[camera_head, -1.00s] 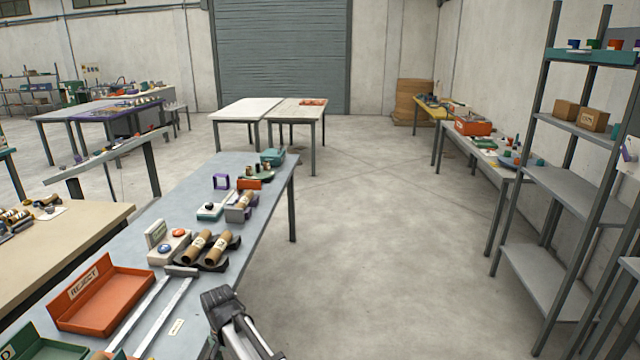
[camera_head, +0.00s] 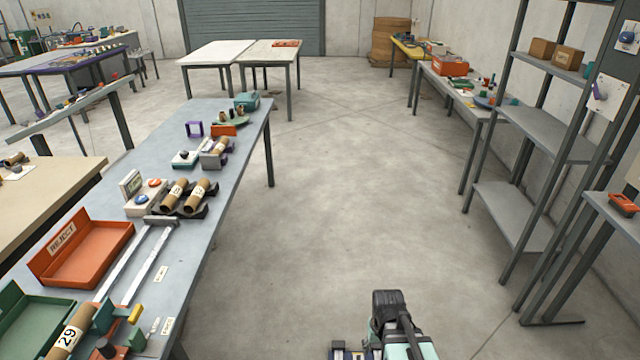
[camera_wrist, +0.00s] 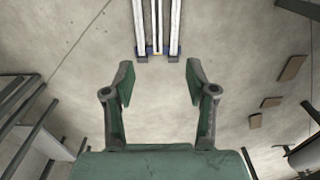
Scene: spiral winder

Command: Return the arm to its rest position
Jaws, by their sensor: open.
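My gripper (camera_wrist: 158,88) shows in the wrist view with its two dark green fingers spread apart and nothing between them. Past the fingers I see bare wall or floor surface and a pale long fixture at the top. In the head view part of my arm stands at the bottom, right of centre, over open floor and clear of the grey table (camera_head: 215,135). The gripper's fingers cannot be made out in the head view.
The grey table holds an orange reject tray (camera_head: 85,255), a green tray (camera_head: 35,318), cardboard tubes (camera_head: 198,192) and a tube marked 29 (camera_head: 72,335). A shelf rack (camera_head: 515,215) stands at right. The floor (camera_head: 340,200) between is clear.

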